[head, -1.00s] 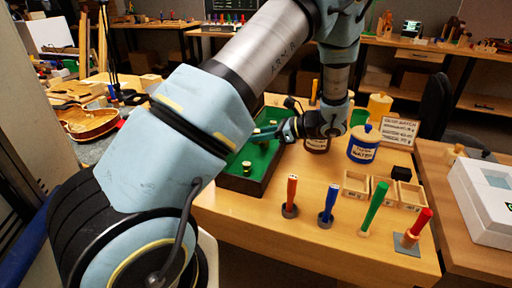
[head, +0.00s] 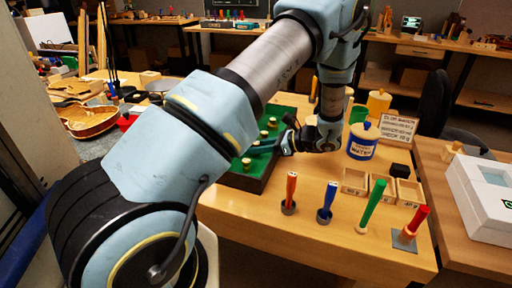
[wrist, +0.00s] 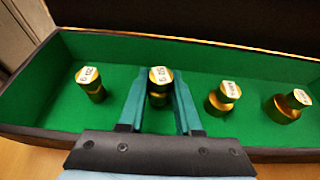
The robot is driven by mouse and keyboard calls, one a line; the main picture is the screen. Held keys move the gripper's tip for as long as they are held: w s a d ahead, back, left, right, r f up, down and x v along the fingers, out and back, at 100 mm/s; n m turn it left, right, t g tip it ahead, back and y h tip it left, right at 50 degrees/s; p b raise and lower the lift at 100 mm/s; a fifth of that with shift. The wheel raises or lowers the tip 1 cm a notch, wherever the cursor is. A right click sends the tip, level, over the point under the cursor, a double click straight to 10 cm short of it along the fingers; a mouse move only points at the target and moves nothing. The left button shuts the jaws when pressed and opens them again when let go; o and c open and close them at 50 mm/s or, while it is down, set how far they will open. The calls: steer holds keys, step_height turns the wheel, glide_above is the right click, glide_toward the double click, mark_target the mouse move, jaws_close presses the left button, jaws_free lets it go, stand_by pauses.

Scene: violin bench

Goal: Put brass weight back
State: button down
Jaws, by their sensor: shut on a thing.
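My gripper (wrist: 158,100) is shut on a brass weight (wrist: 160,76) with a pale label on its top, seen in the wrist view between the two teal fingers. The weight is upright, inside the green-lined tray (wrist: 52,80); I cannot tell whether it touches the tray floor. One brass weight (wrist: 90,84) stands to its left, and two more, a near one (wrist: 223,98) and a far one (wrist: 288,105), stand to its right. In the head view my gripper (head: 262,146) is low over the green tray (head: 240,181), and its held weight is hard to make out.
Right of the tray stand a blue water jar (head: 362,142), small wooden boxes (head: 354,181) and a sign (head: 398,126). A violin body (head: 88,121) lies at left.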

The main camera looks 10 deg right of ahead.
steer(key=shift+s+f, duration=0.1)
steer(key=shift+f, duration=0.35)
steer(key=c, duration=1)
jaws_free()
steer(key=o, duration=0.4)
steer(key=shift+s+a+f, duration=0.1)
steer(key=shift+s+f, duration=0.05)
steer(key=shift+f, duration=0.05)
steer(key=shift+r, duration=0.25)
steer(key=b+v, duration=0.1)
steer(key=v, duration=0.3)
steer(key=b+v, duration=0.1)
steer(key=v, duration=0.3)
steer(key=r+b+v, duration=0.1)
steer(key=v, duration=0.3)
steer(key=shift+w+r, duration=0.2)
steer(key=shift+w, duration=0.05)
